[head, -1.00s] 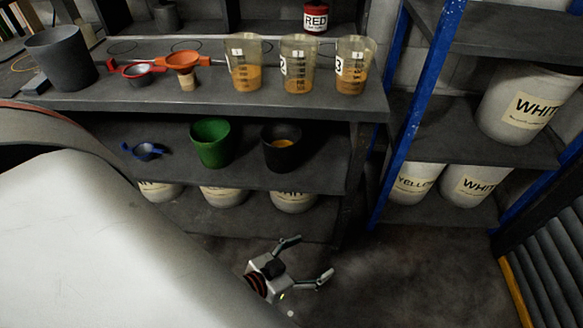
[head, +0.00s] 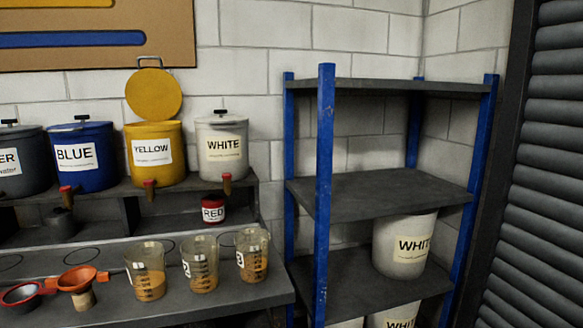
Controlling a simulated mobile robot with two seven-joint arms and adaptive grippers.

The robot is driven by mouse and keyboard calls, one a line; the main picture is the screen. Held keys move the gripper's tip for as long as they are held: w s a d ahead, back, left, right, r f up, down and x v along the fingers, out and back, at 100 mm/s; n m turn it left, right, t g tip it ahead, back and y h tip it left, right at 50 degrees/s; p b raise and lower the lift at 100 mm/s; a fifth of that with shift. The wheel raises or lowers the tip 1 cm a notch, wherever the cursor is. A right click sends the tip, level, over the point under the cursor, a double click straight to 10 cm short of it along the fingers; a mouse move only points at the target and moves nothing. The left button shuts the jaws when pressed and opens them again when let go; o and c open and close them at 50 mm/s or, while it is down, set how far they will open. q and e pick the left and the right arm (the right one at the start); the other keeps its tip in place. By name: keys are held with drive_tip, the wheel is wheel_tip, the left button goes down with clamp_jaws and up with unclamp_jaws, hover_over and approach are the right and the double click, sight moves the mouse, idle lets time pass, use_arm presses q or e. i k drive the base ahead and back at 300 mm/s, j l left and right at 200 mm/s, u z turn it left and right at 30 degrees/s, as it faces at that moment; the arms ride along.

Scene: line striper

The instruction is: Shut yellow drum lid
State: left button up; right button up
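The yellow drum (head: 156,160) stands on the raised shelf between the blue and the white drum. Its round yellow lid (head: 154,95) is open and stands upright above the back of the drum, with a handle at its top edge. A red tap sits low on the drum's front. Neither of my grippers shows in the head view now.
The blue drum (head: 82,157) and the white drum (head: 222,148) have their lids on. Three numbered beakers, including one beaker (head: 149,272), stand on the bench (head: 210,308) below. A red tin (head: 213,210) sits under the shelf. A blue-posted rack (head: 325,190) stands at right.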

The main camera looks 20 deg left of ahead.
sight(152, 94)
drive_tip(key=u, duration=1.3)
